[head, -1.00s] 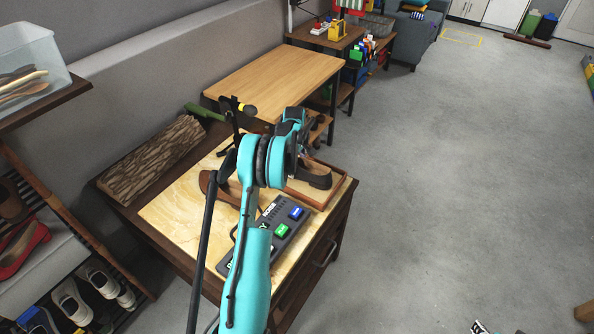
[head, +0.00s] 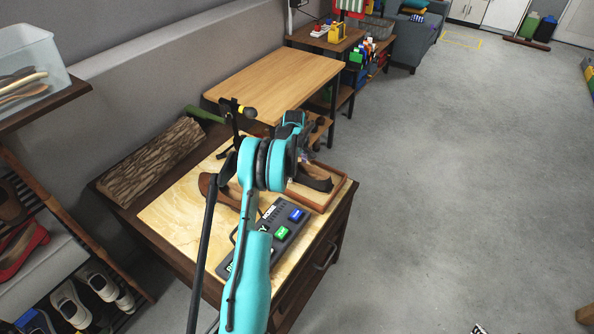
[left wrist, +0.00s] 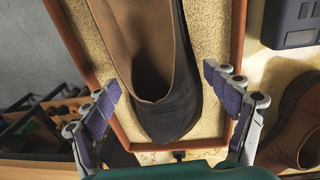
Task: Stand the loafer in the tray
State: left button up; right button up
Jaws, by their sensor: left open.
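The dark brown loafer (head: 316,180) is within the tray (head: 338,196), a brown-rimmed tray at the right of the cabinet top. In the left wrist view the loafer (left wrist: 165,75) shows its open top and tan lining, with its dark heel end toward me near the rim of the tray (left wrist: 240,40). My left gripper (left wrist: 162,82) is open, one finger on each side of the heel end, with visible gaps. In the head view my left gripper (head: 306,152) is partly hidden by its own wrist. My right gripper is out of view.
Another brown shoe (head: 207,184) lies left of my arm on the pale top. A dark device with green and blue buttons (head: 268,238) sits in front of the tray. A log (head: 152,160) lies along the back left.

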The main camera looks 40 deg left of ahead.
aim_at(296, 167)
pick_arm(q)
jog(key=r+p, duration=0.1)
jog(key=r, duration=0.2)
jog(key=r+p, duration=0.1)
jog(key=r, duration=0.3)
jog(key=s+r+p, duration=0.1)
jog(key=r, duration=0.3)
jog(key=shift+d, duration=0.15)
jog(key=s+d+r+m+t, duration=0.1)
jog(key=s+d+r+m, duration=0.3)
jog(key=d+r, duration=0.5)
jog(key=s+d+r+m+t, duration=0.1)
jog(key=s+d+r+m, duration=0.25)
jog(key=d+r, duration=0.55)
jog(key=s+d+f+m+t, duration=0.2)
jog(key=s+d+m, duration=0.4)
jog(key=s+d, duration=0.3)
jog(key=s+d+f+m+t, duration=0.2)
jog(key=s+d+m, duration=0.4)
jog(key=s+d, duration=0.3)
jog(key=shift+s+f, duration=0.4)
jog(key=shift+s, duration=0.1)
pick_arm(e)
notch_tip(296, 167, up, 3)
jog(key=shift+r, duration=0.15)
pick_arm(q)
jog(key=shift+c, duration=0.3)
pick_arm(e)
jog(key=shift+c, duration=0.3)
